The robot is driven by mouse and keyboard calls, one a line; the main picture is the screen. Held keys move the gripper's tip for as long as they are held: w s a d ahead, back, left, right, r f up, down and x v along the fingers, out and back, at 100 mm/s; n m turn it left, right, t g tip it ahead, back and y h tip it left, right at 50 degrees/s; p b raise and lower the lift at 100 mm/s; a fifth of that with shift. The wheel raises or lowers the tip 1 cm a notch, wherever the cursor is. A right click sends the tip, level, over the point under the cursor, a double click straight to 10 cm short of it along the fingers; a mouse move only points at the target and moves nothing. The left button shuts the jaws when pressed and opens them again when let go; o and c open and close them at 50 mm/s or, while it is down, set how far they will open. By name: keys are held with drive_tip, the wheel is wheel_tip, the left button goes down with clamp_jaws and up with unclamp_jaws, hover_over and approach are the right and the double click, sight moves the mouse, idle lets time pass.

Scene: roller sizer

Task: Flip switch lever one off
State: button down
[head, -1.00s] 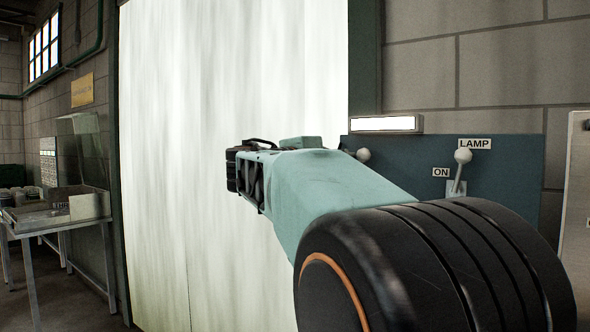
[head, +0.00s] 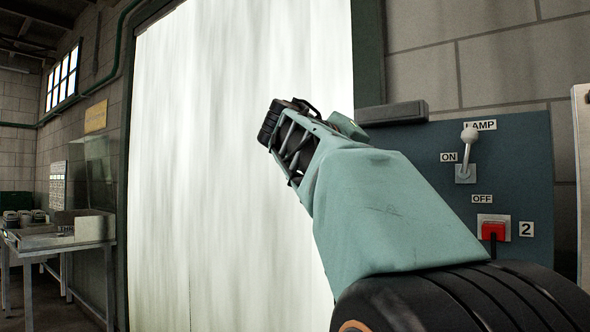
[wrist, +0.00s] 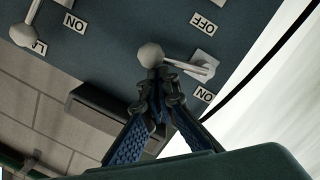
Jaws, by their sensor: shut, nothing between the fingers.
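Switch lever one is a pale ball-tipped lever (wrist: 150,56) in the wrist view. Its stem runs from a light base plate (wrist: 204,66) between an OFF label (wrist: 203,22) and an ON label (wrist: 203,92), with the picture turned over. The stem points largely toward the camera, so its exact tilt is hard to tell. My gripper (wrist: 156,76) is shut and empty, its tips right at the ball, seemingly touching or very close. In the head view my arm hides this lever and my gripper.
A second lever (head: 467,150) under the LAMP label stands tilted up toward ON. A red switch (head: 494,231) marked 2 sits below OFF on the blue panel (head: 415,160). The lamp bar (head: 393,114) above the panel is dark. A metal table (head: 60,240) stands far left.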

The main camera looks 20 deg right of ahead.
drive_tip(key=shift+s+d+f+m+b, duration=0.15)
drive_tip(key=shift+f+m+b, duration=0.15)
drive_tip(key=shift+m+b, duration=0.25)
drive_tip(key=shift+s+d+f+m+b, duration=0.15)
drive_tip(key=shift+f+m+b, duration=0.15)
drive_tip(key=shift+m+b, duration=0.2)
drive_tip(key=shift+a+m, duration=0.1)
drive_tip(key=shift+m, duration=0.15)
drive_tip(key=shift+r, duration=0.1)
